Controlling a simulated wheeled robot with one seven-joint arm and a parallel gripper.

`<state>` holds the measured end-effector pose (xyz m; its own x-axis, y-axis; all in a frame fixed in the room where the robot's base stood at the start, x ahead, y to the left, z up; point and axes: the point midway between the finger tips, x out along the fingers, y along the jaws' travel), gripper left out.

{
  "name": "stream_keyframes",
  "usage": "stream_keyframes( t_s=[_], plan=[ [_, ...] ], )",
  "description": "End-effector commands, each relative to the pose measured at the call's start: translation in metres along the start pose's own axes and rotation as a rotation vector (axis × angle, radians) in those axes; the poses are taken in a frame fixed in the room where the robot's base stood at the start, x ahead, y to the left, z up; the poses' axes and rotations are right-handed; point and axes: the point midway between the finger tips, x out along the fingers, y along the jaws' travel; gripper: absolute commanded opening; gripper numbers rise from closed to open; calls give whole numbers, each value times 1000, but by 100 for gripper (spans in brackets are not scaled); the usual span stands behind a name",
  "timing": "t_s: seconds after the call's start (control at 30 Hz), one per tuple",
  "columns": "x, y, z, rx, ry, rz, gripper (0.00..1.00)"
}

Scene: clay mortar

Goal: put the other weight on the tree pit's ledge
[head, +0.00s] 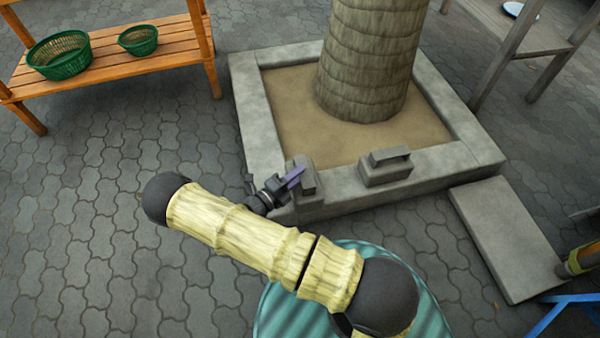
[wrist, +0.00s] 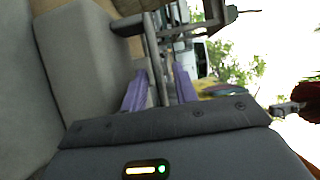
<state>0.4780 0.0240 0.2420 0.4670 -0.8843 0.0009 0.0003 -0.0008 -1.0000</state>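One grey block weight with a handle on top (head: 388,166) sits on the front ledge of the tree pit (head: 430,166). A second grey weight (head: 305,166) stands on the same ledge at its front left corner, partly hidden by my gripper. A grey block face (wrist: 85,60), likely the second weight, lies just left of the fingers, outside the gap.
The tree trunk (head: 365,60) rises from the sandy pit. A flat grey slab (head: 508,238) lies on the paving at the right. A wooden bench (head: 120,62) holds two green baskets (head: 62,55) at the far left. The paving left of the pit is clear.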

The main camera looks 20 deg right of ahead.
Motion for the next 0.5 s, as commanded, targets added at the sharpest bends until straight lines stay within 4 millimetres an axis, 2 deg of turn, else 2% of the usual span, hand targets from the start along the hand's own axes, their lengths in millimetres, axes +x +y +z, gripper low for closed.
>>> stream_keyframes(
  t_s=[0.3,0.5],
  plan=[
    [-62,-4,0,1,-3,2,29],
    [-95,-2,0,1,-2,2,29]
  ],
)
